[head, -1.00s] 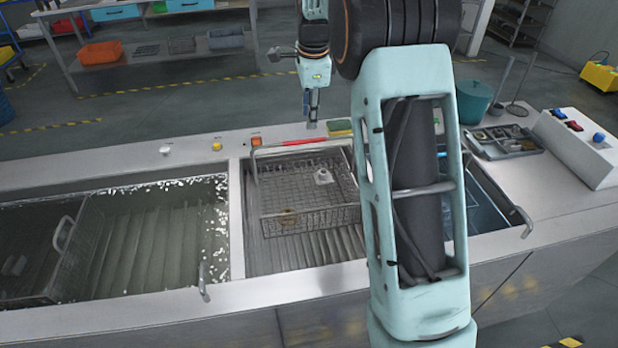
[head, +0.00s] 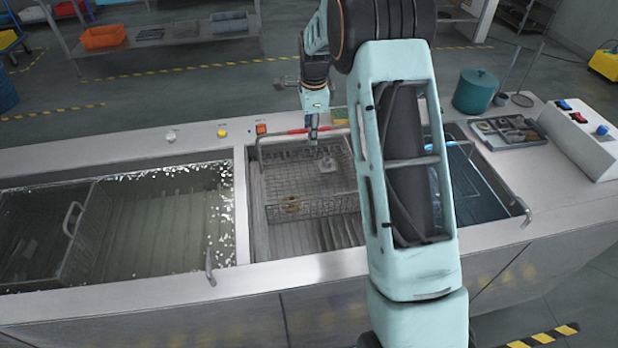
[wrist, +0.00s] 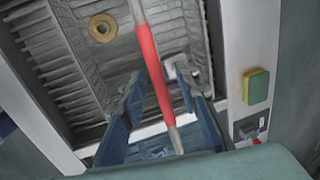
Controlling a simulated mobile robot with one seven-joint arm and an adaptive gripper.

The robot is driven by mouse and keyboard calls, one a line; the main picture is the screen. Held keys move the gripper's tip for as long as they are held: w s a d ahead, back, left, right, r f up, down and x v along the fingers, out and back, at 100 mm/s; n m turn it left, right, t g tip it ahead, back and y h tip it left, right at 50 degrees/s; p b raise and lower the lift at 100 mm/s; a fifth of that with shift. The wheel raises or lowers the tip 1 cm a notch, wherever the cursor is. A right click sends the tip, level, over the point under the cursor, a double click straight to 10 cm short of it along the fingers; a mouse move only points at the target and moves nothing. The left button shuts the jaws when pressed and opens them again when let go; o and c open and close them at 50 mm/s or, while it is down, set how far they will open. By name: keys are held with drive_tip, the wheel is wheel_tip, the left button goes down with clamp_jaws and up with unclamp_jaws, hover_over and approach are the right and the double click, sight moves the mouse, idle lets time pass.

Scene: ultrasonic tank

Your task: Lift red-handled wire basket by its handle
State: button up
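The wire basket (head: 268,188) sits in the middle tank, with a small pale part and a brass-coloured part inside. Its handle (head: 290,132) stands raised along the tank's back edge, with a red grip section in the middle. In the wrist view the red grip (wrist: 152,78) runs between the two blue fingers. My gripper (wrist: 157,82) is open around it, with a finger on either side and visible gaps. In the head view my gripper (head: 313,134) points down at the handle. The exact contact there is too small to tell.
A left tank (head: 150,215) holds liquid and another basket (head: 55,240). A blue-lit tank (head: 480,190) lies right, partly behind my arm. A green-yellow sponge (wrist: 257,86) and an orange switch (head: 261,129) are on the rim. A teal pot (head: 474,92) and parts tray (head: 508,132) stand right.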

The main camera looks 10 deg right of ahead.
drive_tip(key=shift+c, duration=0.3)
clamp_jaws()
drive_tip(key=shift+w+r, duration=0.15)
